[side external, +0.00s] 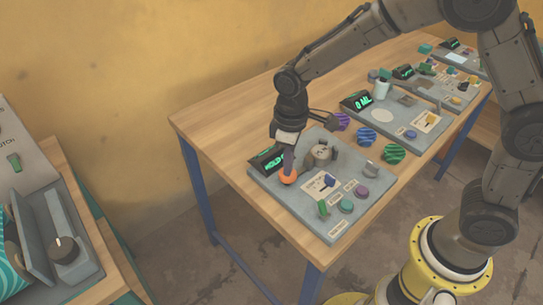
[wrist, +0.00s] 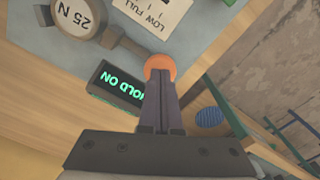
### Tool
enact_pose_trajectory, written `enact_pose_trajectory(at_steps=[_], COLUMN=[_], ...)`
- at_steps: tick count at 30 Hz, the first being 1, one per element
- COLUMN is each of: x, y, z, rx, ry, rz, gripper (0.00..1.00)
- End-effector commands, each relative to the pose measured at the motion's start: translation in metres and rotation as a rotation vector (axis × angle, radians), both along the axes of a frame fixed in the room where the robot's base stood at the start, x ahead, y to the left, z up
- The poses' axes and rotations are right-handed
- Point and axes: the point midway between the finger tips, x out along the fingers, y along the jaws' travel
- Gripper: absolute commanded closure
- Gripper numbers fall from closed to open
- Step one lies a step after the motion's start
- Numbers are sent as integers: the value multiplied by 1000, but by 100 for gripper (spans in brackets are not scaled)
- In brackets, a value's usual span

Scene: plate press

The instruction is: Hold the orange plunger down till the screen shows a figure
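The orange plunger (side external: 289,177) is on the near left part of the closest grey panel (side external: 372,190). It also shows in the wrist view (wrist: 160,64), just beyond my fingertips. My gripper (side external: 288,166) points down over the plunger, with its two fingers (wrist: 160,80) together and nothing visible between them. The fingertips appear to touch the plunger's top; how far it is pressed in I cannot tell. The small black screen (side external: 268,159) beside it shows green letters, and in the wrist view the screen (wrist: 121,85) reads "HOLD ON".
A grey round piece marked 25 N (wrist: 76,20) stands close to the plunger. A low/full label (side external: 320,185) and several coloured knobs lie nearer the panel's front. Striped discs (side external: 367,136) sit between this panel and another whose screen (side external: 362,102) is lit.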

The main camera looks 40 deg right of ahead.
Motion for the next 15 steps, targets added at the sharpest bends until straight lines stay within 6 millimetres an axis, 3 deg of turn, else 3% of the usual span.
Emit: enact_pose_trajectory(at_steps=[15], x=[-1], y=[0], z=[-5], rx=[-1], ry=[3], rz=[0], gripper=[100])
